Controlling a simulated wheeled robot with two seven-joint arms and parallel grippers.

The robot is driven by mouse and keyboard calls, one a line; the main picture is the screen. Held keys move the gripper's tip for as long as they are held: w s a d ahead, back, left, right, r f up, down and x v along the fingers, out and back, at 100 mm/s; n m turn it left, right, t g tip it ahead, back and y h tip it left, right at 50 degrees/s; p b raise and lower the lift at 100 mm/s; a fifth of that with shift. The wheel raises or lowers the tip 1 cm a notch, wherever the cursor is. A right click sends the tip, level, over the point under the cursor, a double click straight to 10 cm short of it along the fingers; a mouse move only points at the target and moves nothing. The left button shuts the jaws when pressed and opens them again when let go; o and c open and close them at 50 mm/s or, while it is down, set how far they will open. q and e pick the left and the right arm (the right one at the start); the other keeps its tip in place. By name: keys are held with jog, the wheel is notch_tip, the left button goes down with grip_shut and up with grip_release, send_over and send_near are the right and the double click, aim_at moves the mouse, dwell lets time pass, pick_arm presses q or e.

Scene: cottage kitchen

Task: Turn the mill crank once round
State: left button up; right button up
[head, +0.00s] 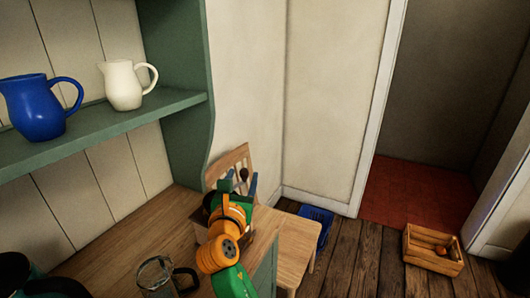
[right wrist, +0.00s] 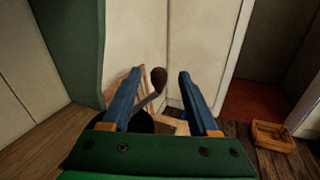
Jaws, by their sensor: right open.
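The mill's crank shows in the right wrist view as a brown knob (right wrist: 158,78) on a thin grey arm (right wrist: 148,100). The knob also shows dark in the head view (head: 243,174). The mill's dark body (right wrist: 140,124) is mostly hidden behind my right gripper's green palm. My right gripper (right wrist: 160,74) is open, its two blue fingers apart. The knob appears between the fingertips in the picture, with a gap on both sides. I cannot tell whether it lies between them or beyond. In the head view, the right gripper (head: 238,182) is above the counter's far end. My left gripper is not in view.
A glass jug (head: 153,274) stands on the wooden counter (head: 120,240). A blue pitcher (head: 33,107) and a white pitcher (head: 123,86) stand on the green shelf (head: 100,125). A wooden chair (head: 293,248), a blue crate (head: 316,220) and a wooden crate (head: 432,258) stand beyond.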

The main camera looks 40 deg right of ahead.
jog(key=shift+d+n, duration=0.25)
jog(key=shift+n, duration=0.35)
jog(key=x, duration=0.6)
jog(key=shift+w+p, duration=0.35)
jog(key=shift+w, duration=0.1)
jog(key=shift+s, duration=0.1)
grip_shut()
